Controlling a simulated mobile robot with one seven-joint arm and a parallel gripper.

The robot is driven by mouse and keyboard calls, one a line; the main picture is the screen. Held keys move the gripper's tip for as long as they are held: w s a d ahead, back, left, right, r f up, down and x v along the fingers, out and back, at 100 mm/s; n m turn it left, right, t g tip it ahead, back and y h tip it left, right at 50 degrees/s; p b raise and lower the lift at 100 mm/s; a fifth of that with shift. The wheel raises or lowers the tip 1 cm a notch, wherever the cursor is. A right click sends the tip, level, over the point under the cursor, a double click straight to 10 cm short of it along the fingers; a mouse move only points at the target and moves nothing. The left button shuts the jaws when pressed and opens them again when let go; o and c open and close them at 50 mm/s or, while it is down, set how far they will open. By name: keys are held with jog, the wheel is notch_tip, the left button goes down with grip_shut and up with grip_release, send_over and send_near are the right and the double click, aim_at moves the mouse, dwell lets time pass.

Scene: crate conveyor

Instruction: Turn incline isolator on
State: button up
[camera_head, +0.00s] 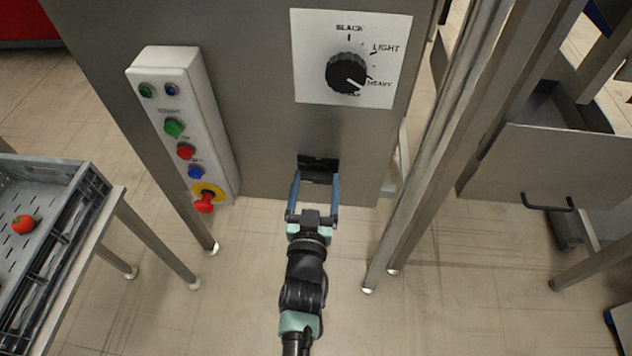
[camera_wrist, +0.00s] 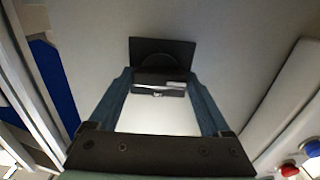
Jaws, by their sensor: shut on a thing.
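The isolator is a small black plate (camera_head: 319,160) low on the grey cabinet front. In the wrist view the plate (camera_wrist: 145,46) shows a round dial, with a dark block-shaped handle (camera_wrist: 161,78) across it. My gripper (camera_head: 317,177) reaches up to it from below, one blue finger on each side. In the wrist view my gripper (camera_wrist: 160,84) is shut on the handle, which lies crosswise between the fingertips. Any marking on the isolator is too small to read.
A black rotary knob (camera_head: 346,73) on a white label is above. A white button box (camera_head: 205,120) with a red stop button (camera_head: 204,203) is left. A grey crate (camera_head: 94,187) holding a tomato (camera_head: 22,224) stands far left. Metal posts (camera_head: 440,150) rise close on the right.

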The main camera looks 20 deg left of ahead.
jog(key=shift+m, duration=0.3)
jog(key=m+b, duration=0.1)
jog(key=m, duration=0.2)
jog(key=shift+f, duration=0.1)
jog(key=m+b, duration=0.1)
jog(key=m, duration=0.4)
jog(key=m+b, duration=0.1)
jog(key=m, duration=0.3)
jog(key=shift+m, duration=2.5)
jog(key=o, duration=1.2)
jog(key=shift+c, duration=0.2)
